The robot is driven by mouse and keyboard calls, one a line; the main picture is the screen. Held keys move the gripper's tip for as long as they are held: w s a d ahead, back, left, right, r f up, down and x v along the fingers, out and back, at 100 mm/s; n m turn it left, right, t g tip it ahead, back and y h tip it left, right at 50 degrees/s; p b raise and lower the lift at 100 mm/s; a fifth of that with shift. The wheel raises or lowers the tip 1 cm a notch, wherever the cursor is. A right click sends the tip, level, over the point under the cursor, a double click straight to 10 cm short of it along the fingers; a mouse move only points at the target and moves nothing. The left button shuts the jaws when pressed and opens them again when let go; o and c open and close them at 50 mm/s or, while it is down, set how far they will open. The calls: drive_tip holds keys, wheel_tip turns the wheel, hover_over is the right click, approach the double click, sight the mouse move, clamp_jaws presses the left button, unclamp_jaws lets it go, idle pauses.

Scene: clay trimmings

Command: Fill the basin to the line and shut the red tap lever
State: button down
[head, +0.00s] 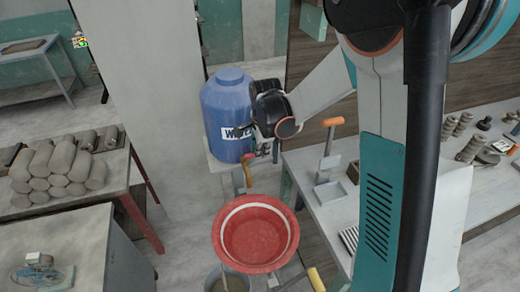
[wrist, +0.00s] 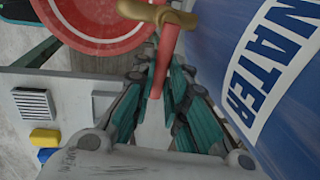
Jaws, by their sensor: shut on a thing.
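The blue water barrel (head: 226,108) stands on a pale stand, its brass tap (head: 249,178) low on the front. The tap also shows at the top of the wrist view (wrist: 158,13). The red tap lever (wrist: 164,58) runs from the tap down between the fingers of my gripper (wrist: 160,85), which is shut on it. In the head view my gripper (head: 268,150) is beside the barrel's lower right. The red basin (head: 256,240) is below the tap, with a pale line ringing its inside. I cannot make out the water level or a stream.
A table with stacked clay rolls (head: 62,165) is at the left. A grey bucket (head: 214,280) is below the basin. Bare floor (head: 180,225) lies left of the basin.

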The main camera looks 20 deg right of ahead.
drive_tip(key=shift+s, duration=0.1)
drive_tip(key=shift+s+a+m+g+h+b, duration=0.1)
drive_tip(key=shift+s+a+m+h+b, duration=0.35)
drive_tip(key=shift+m, duration=1)
drive_tip(key=shift+s+a+m+g+h+b, duration=0.15)
drive_tip(key=shift+s+m+b, duration=0.5)
drive_tip(key=shift+m, duration=0.75)
drive_tip(key=shift+s+a+m+g+h+b, duration=0.15)
drive_tip(key=shift+s+a+m+b, duration=0.3)
drive_tip(key=shift+m, duration=1)
drive_tip(key=shift+s+d, duration=0.1)
drive_tip(key=c, duration=1.6)
unclamp_jaws()
drive_tip(key=r, duration=0.4)
drive_tip(key=s+a+r, duration=0.1)
drive_tip(key=r, duration=0.6)
drive_tip(key=shift+s+a+r, duration=0.3)
drive_tip(key=shift+a+r, duration=0.05)
drive_tip(key=shift+r, duration=0.05)
